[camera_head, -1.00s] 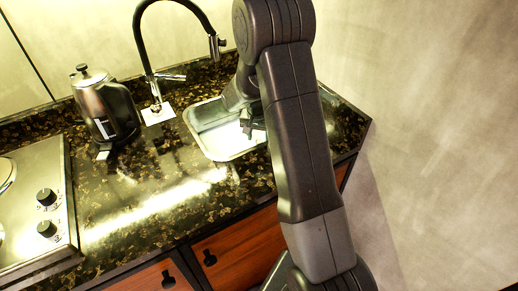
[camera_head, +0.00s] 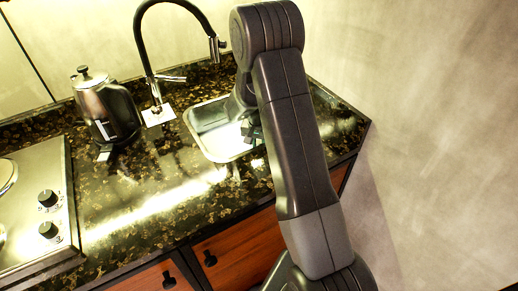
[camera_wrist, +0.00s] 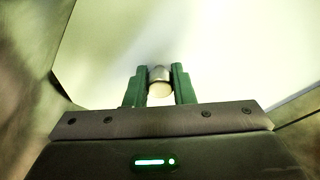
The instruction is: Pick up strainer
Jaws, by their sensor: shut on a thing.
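My gripper (camera_wrist: 160,73) has its two green fingers on either side of a small rounded metal piece with a pale tan end, which looks like part of the strainer (camera_wrist: 159,88). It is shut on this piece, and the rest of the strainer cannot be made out. In the head view my gripper (camera_head: 250,131) is at the right part of the sink (camera_head: 222,152), partly behind my arm. The strainer cannot be picked out there.
A metal kettle (camera_head: 106,112) stands left of the sink on the dark speckled counter (camera_head: 130,186). A black tap (camera_head: 143,52) arches behind the sink. A stove (camera_head: 28,205) is at the left. The counter front is clear.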

